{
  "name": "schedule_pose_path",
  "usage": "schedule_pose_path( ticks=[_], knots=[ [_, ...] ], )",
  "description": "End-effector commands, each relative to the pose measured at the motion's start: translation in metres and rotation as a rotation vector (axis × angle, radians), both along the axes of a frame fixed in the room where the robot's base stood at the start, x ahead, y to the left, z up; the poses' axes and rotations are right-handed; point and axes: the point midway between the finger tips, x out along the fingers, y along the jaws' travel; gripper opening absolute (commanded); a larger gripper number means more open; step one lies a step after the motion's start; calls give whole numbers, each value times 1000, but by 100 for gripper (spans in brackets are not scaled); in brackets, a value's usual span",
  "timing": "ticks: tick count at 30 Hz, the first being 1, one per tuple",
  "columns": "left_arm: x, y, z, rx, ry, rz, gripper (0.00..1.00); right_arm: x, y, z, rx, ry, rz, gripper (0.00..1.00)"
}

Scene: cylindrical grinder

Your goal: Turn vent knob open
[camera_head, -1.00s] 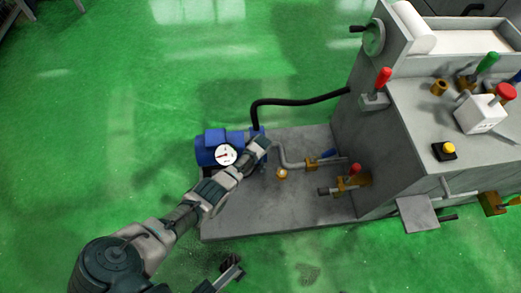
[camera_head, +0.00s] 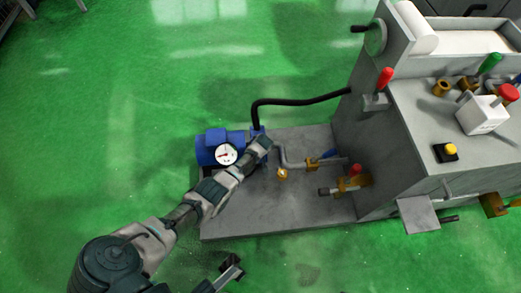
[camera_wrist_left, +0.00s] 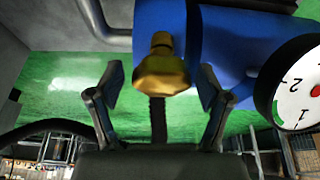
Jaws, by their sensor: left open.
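A brass knob (camera_wrist_left: 162,70) sits on the blue pump (camera_wrist_left: 230,45) in the left wrist view. It is between the two open fingers of my left gripper (camera_wrist_left: 158,95), with visible space to both fingers. In the head view my left gripper (camera_head: 263,145) is at the right end of the blue pump (camera_head: 213,146), and its wrist and fingers hide the knob there. A round gauge (camera_head: 227,154) faces up on the pump; it also shows in the left wrist view (camera_wrist_left: 302,85). A dark gripper part (camera_head: 231,270), likely my right gripper, is at the bottom edge, partly cut off.
A grey pipe (camera_head: 290,163) runs right to a blue-handled valve (camera_head: 323,158). A small brass piece (camera_head: 282,173) is below it. A red-handled valve (camera_head: 352,178) is nearby on the grey base (camera_head: 290,212). A black hose (camera_head: 300,100) arches to the grinder (camera_head: 435,120). Green floor is clear at left.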

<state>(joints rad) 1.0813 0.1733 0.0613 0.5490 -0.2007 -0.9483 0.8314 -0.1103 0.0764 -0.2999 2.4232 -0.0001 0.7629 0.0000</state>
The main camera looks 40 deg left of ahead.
Motion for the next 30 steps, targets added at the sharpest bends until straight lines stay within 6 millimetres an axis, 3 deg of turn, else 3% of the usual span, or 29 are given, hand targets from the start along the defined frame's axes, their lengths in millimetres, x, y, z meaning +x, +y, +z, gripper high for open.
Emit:
schedule_pose_path(
  ticks=[10,24,30],
  knots=[
    [-3,-5,14,2,-1,-2,78,-4,0,2,-1,-4,1,0],
    [-23,-28,87,-1,-2,0,78,-3,0,1,-1,-3,1,0],
    [-27,-34,106,-2,1,-1,78,-3,0,1,-1,-3,1,0]
  ],
)
